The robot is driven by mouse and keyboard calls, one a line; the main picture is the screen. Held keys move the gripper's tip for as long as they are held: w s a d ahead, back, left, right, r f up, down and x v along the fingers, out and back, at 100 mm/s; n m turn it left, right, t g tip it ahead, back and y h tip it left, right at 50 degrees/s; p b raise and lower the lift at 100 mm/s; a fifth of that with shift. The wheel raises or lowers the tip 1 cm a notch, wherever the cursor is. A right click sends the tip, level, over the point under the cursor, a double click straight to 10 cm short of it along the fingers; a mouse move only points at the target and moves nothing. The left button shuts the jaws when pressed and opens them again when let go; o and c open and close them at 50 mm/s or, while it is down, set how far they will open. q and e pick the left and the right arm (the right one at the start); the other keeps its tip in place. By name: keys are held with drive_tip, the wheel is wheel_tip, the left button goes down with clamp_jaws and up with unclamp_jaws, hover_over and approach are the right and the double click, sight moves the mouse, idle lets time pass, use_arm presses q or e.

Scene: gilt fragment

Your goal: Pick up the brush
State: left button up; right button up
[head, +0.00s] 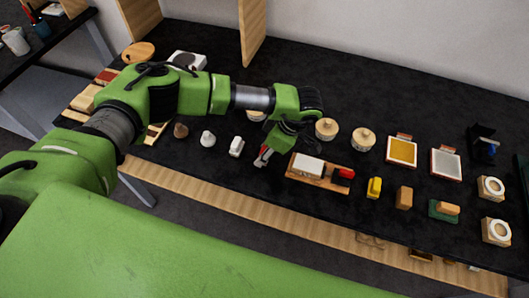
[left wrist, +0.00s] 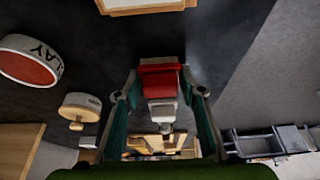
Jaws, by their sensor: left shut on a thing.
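My left gripper (head: 265,157) reaches down over the dark table in the head view, left of the wooden tray with a white block. In the left wrist view the gripper (left wrist: 160,88) has its two fingers on either side of a small red and white thing, which I take to be the brush (left wrist: 159,82). The gripper is shut on it. In the head view only a little of the brush (head: 262,153) shows between the fingers. I cannot tell whether it touches the table. My right gripper is not in view.
The wooden tray (head: 317,183) stands close to the right of the gripper. Round wooden-lidded pots (head: 326,128) stand behind it. A yellow-filled frame (head: 402,151) lies farther right.

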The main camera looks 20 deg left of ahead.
use_arm(q)
drive_tip(key=shift+r, duration=0.1)
drive_tip(key=shift+r+b, duration=0.55)
drive_tip(key=shift+b, duration=0.15)
drive_tip(key=shift+w+r+b, duration=0.1)
drive_tip(key=shift+r+b, duration=0.5)
drive_tip(key=s+d+r+b, duration=0.4)
drive_tip(key=s+r, duration=0.6)
drive_tip(key=s, duration=0.3)
drive_tip(key=shift+s+r+b, duration=0.25)
drive_tip(key=shift+s+b, duration=0.05)
drive_tip(key=shift+b, duration=0.1)
drive_tip(key=o, duration=0.4)
drive_tip(key=shift+d, duration=0.1)
drive_tip(key=shift+c, duration=1.4)
